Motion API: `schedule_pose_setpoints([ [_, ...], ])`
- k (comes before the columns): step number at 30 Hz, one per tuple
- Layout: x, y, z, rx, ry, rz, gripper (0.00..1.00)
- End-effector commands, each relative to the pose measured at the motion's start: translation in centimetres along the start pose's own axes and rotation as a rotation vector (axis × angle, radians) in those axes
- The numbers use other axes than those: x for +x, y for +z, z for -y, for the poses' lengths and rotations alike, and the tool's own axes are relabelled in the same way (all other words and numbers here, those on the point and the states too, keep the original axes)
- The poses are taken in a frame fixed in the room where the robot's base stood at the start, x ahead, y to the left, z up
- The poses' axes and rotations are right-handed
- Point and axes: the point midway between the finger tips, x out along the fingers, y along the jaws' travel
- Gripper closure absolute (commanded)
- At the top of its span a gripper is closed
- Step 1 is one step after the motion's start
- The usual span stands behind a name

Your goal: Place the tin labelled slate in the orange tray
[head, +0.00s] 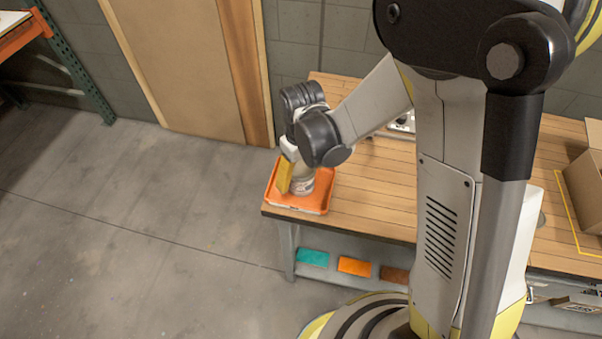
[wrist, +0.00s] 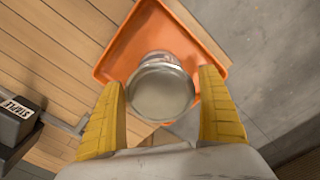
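The orange tray (head: 312,206) sits on the left front corner of the wooden bench. It also shows in the wrist view (wrist: 122,56). A pale round tin (head: 304,187) stands in the tray, and its flat lid shows in the wrist view (wrist: 160,92). Its label is not readable here, so I cannot confirm that it says slate. My gripper (wrist: 160,82) has its two yellow fingers on either side of the tin, with slim gaps showing between fingers and tin. In the head view my gripper (head: 288,178) is at the tray, partly hiding the tin.
The bench (head: 375,190) has bare planks right of the tray. A cardboard box (head: 584,185) stands at the far right. Teal (head: 313,257), orange (head: 355,266) and brown (head: 395,274) pieces lie on the lower shelf. A dark labelled block (wrist: 15,122) is at left in the wrist view.

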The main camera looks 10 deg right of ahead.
Motion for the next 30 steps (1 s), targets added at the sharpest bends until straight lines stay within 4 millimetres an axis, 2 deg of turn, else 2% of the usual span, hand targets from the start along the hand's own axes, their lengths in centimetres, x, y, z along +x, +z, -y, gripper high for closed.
schedule_pose_setpoints([
  [5, -0.2, 0.0, 0.0, 0.0, 0.0, 0.0, 0.12],
  [8, -1.2, 0.0, 0.0, 0.0, 0.0, 0.0, 0.12],
  [21, -10.4, 0.0, 0.0, 0.0, 0.0, 0.0, 0.12],
  [25, -11.9, 0.0, 0.0, 0.0, 0.0, 0.0, 0.12],
  [30, -12.4, 0.0, 0.0, 0.001, 0.0, -0.001, 0.12],
])
